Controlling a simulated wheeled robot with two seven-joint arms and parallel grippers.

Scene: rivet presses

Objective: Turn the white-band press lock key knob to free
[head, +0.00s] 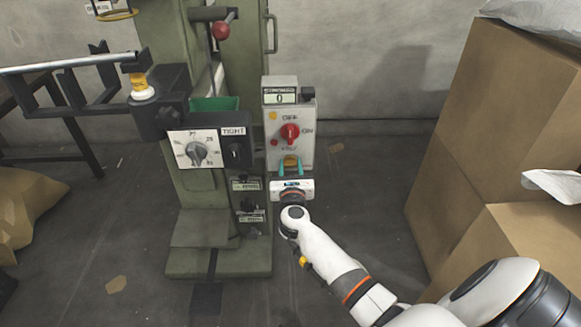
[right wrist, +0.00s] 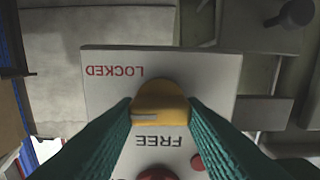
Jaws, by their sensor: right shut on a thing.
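The grey control box (head: 293,98) is mounted on the right side of the green press (head: 250,60). The yellow lock key knob (head: 291,163) sits low on its face, below the red OFF/ON knob (head: 290,133). My right gripper (head: 290,168) has its teal fingers around the yellow knob. In the right wrist view the fingers are shut on the yellow knob (right wrist: 160,105). The LOCKED label (right wrist: 114,71) and FREE label (right wrist: 160,141) read upside down there. The fingers hide part of the knob, and I cannot tell its pointing exactly. My left gripper is not in view.
A dark panel box with a grey dial (head: 196,152) and a TIGHT sign stands left of the control box. A yellow-and-white banded part (head: 142,87) is at the left. Cardboard boxes (head: 510,120) stand at the right.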

